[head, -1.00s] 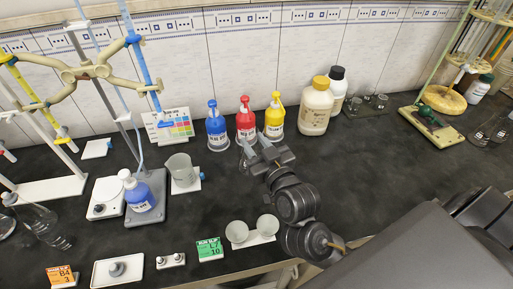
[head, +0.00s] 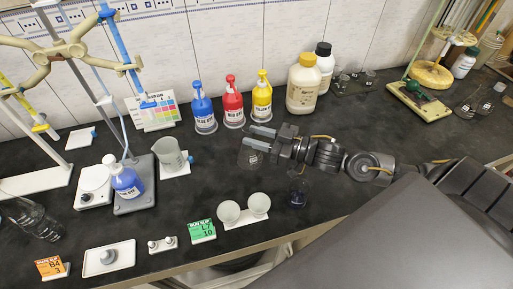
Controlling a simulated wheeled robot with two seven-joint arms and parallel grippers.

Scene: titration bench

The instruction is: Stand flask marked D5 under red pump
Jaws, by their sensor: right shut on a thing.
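The red pump bottle (head: 233,104) stands between the blue and yellow pumps near the wall. My right gripper (head: 262,139) reaches in from the right and is shut on a clear glass flask (head: 250,158). The flask is in front of the red and yellow pumps, a little right of the red one and apart from it. Its mark is too small to read, and I cannot tell whether its base touches the bench. A second small flask (head: 298,192) with dark contents stands on the bench below my right arm. My left gripper is not in view.
The blue pump (head: 204,110) and yellow pump (head: 262,103) flank the red one. Two white bowls (head: 243,210) are at the front. The bench between the beaker and the held flask is clear.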

